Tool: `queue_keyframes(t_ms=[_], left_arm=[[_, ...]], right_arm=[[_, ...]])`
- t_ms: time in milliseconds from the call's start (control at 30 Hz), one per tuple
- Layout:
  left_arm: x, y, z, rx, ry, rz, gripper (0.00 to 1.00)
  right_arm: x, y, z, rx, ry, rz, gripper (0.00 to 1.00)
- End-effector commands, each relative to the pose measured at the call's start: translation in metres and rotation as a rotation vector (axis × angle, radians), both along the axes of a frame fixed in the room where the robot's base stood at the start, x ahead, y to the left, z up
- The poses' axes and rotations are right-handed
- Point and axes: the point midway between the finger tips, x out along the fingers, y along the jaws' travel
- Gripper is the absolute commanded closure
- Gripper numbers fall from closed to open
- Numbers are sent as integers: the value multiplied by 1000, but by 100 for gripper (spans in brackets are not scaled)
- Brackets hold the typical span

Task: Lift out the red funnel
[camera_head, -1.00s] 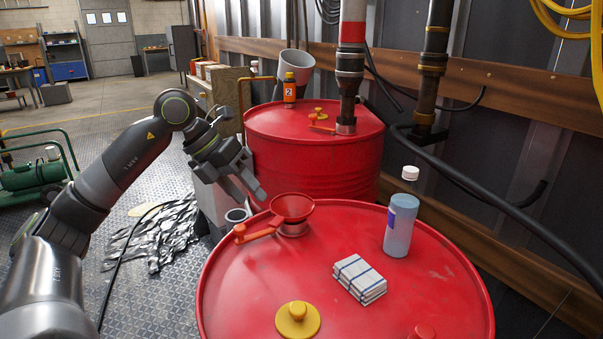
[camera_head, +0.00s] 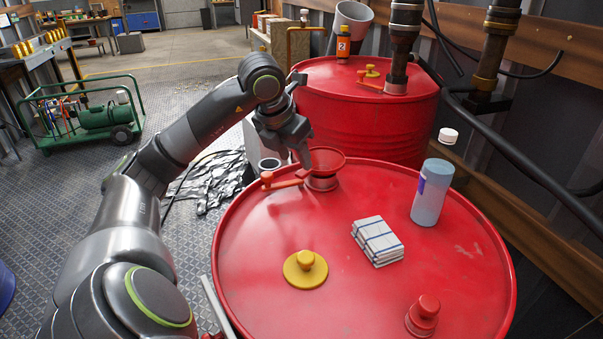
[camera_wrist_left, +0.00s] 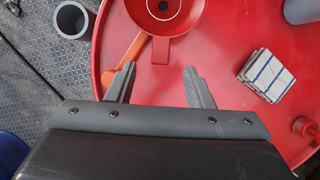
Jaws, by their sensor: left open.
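The red funnel (camera_head: 325,161) stands upright in an opening near the far left rim of the front red drum (camera_head: 375,300). Its round bowl (camera_wrist_left: 166,12) also shows at the top of the left wrist view, with a red tab and an orange handle (camera_wrist_left: 126,66) below it. My left gripper (camera_head: 303,158) is beside the funnel bowl in the head view. In the left wrist view its two fingers (camera_wrist_left: 158,74) are open and empty, short of the bowl, with the red tab between and beyond the tips. My right gripper is not in view.
A yellow cap (camera_head: 305,269), a folded cloth (camera_head: 377,241), a blue bottle (camera_head: 431,193) and a red cap (camera_head: 423,315) are on the front drum. A second red drum (camera_head: 360,125) stands behind. A grey cup (camera_wrist_left: 71,19) is left of the front drum.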

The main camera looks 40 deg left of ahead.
Motion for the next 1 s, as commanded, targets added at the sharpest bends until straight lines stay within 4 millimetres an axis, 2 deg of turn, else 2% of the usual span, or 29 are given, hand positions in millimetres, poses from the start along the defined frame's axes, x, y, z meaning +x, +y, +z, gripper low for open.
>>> queue_keyframes(t_ms=[100,300,500,767,833,1000], left_arm=[[9,-1,-23,-4,3,-1,53],[20,0,-50,-3,2,0,53],[25,1,-62,-1,1,0,53],[26,1,-63,0,1,0,53],[26,1,-63,0,1,0,58],[26,1,-63,0,0,0,80]], right_arm=[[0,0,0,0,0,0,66],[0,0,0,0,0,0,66],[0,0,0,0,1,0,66],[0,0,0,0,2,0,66],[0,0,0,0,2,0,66],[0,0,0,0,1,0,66]])
